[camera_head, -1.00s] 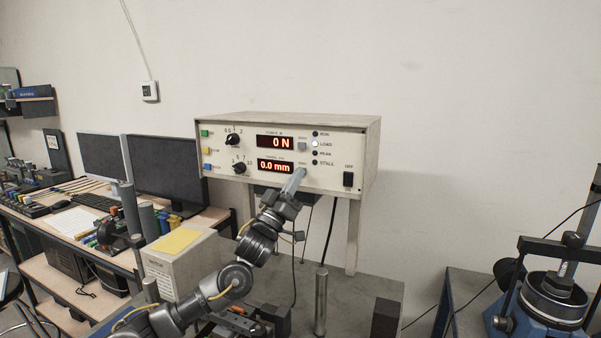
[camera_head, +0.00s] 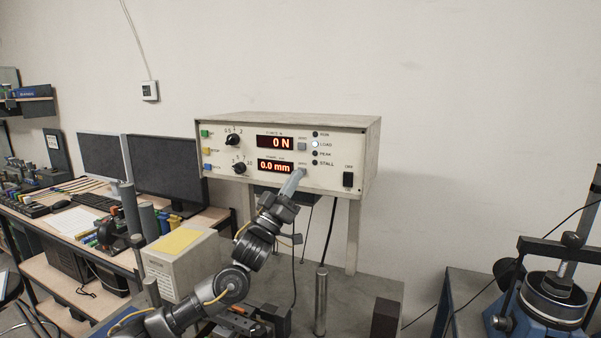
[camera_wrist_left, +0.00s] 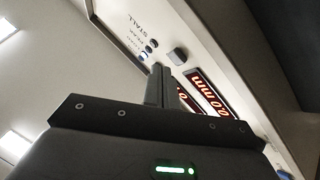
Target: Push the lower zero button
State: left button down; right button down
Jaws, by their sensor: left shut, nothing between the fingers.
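The lower zero button is a small grey block right of the "0.0 mm" display (camera_head: 275,167). It shows in the left wrist view (camera_wrist_left: 178,56), but in the head view my fingertips largely cover it. A similar upper zero button (camera_head: 303,146) sits beside the "0 N" display (camera_head: 275,143). My left gripper (camera_head: 298,174) is shut and empty, its tips up at the panel by the lower button. In the left wrist view the shut fingers (camera_wrist_left: 159,70) end just beside that button. I cannot tell whether they touch it. My right gripper is not in view.
The control box (camera_head: 370,140) stands on legs above a grey bench. It also has knobs, coloured buttons, a lit LOAD lamp (camera_head: 315,144) and a black OFF switch (camera_head: 348,179). A box with a yellow pad (camera_head: 176,241) and a metal post (camera_head: 321,300) stand below.

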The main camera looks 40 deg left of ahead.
pick_arm(q)
jog(key=shift+s+d, duration=0.25)
jog(key=shift+s, duration=0.55)
jog(key=shift+s+d, duration=0.25)
jog(key=shift+s, duration=0.5)
jog(key=shift+s+d, duration=0.25)
jog(key=shift+s, duration=0.55)
